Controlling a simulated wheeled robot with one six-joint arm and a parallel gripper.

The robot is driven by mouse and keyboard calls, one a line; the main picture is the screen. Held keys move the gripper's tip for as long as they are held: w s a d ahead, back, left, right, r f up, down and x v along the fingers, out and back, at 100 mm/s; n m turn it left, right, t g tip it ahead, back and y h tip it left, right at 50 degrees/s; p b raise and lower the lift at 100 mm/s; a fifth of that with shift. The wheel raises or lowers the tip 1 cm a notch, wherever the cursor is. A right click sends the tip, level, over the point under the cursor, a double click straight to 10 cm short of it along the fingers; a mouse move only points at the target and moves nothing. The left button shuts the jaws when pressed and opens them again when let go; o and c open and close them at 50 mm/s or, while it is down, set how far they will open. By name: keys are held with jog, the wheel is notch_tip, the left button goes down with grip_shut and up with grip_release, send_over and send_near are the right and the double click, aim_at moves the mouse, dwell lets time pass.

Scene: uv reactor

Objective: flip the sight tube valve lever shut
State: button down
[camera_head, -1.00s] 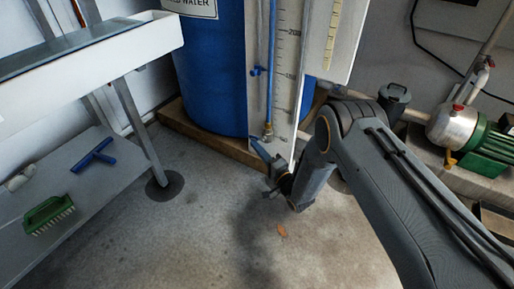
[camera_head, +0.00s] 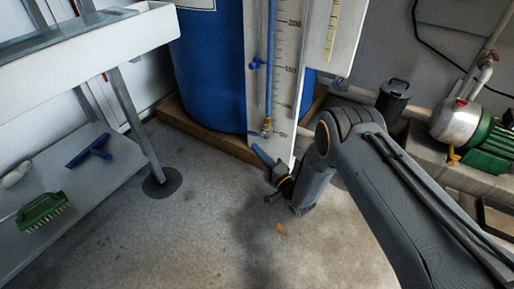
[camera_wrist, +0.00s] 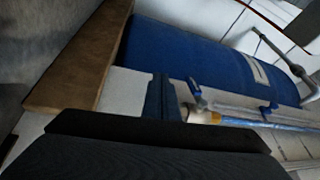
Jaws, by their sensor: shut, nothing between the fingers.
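The sight tube (camera_head: 271,60) is a blue upright line on a white scale board (camera_head: 285,100) in front of a blue barrel. At its foot is a brass valve fitting (camera_head: 267,124), also in the wrist view (camera_wrist: 208,117). My gripper (camera_head: 258,149) is shut and empty, just below the fitting. In the wrist view its dark blue fingers (camera_wrist: 160,82) lie together beside the lever, with a narrow gap showing between them and the lever.
A second blue piece (camera_head: 256,64) sits higher on the tube. The blue barrel (camera_head: 208,80) stands on a wooden base (camera_head: 205,138). A white bench with a lower shelf (camera_head: 75,205) is at left, a green pump (camera_head: 488,140) at right.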

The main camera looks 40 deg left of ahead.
jog(key=f+p+v, duration=0.1)
jog(key=p+v, duration=0.3)
jog(key=v, duration=0.6)
jog(key=shift+a+f, duration=0.1)
jog(key=shift+f, duration=0.05)
